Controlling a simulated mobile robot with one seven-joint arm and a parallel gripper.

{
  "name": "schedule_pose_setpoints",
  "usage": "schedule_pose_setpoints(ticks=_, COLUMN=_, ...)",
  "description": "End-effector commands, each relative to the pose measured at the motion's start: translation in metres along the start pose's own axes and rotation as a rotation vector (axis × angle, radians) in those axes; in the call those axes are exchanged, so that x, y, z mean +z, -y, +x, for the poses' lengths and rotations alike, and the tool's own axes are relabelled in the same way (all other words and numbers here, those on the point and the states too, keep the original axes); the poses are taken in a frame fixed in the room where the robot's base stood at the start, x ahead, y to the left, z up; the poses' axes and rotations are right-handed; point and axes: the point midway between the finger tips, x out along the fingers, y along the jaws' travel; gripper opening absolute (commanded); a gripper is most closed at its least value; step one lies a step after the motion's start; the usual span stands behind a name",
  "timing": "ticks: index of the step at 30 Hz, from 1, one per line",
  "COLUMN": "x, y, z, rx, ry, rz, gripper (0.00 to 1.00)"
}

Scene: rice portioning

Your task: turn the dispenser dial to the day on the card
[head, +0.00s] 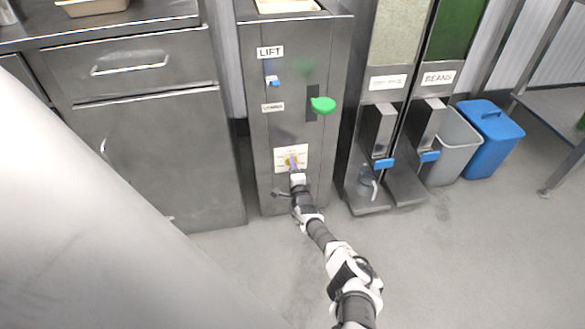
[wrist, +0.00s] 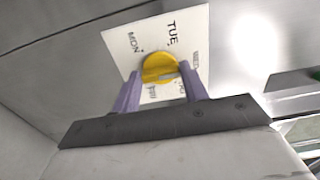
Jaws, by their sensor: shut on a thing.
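The yellow dial (wrist: 157,64) sits on a white day plate (wrist: 190,28) on the steel dispenser front. The plate reads MON at left and TUE at top; a label at right and the lower ones are partly hidden. My gripper (wrist: 160,74) has its purple fingers on both sides of the dial and is shut on it. A pale mark shows on the dial's lower part, but I cannot tell which day it points to. In the head view the dial (head: 289,161) shows just above my gripper (head: 294,169), low on the LIFT cabinet (head: 262,140). I cannot make out a day card.
A green knob (head: 323,105) and a small blue-tipped switch (head: 272,81) stick out above the dial. Two dispensers, one marked BEANS (head: 438,78), stand to the right. Grey (head: 455,145) and blue (head: 490,125) bins stand beyond. The floor in front is clear.

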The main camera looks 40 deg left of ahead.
Motion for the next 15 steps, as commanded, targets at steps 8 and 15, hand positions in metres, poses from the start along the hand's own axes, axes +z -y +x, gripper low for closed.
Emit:
schedule_pose_setpoints(ticks=8, x=-0.0005, y=0.0017, z=0.0009, rx=-0.002, ry=0.000, rz=-0.008, gripper=0.21)
schedule_pose_setpoints(ticks=15, x=-0.0005, y=0.0016, z=0.0008, rx=-0.002, ry=0.000, rz=-0.007, gripper=0.55)
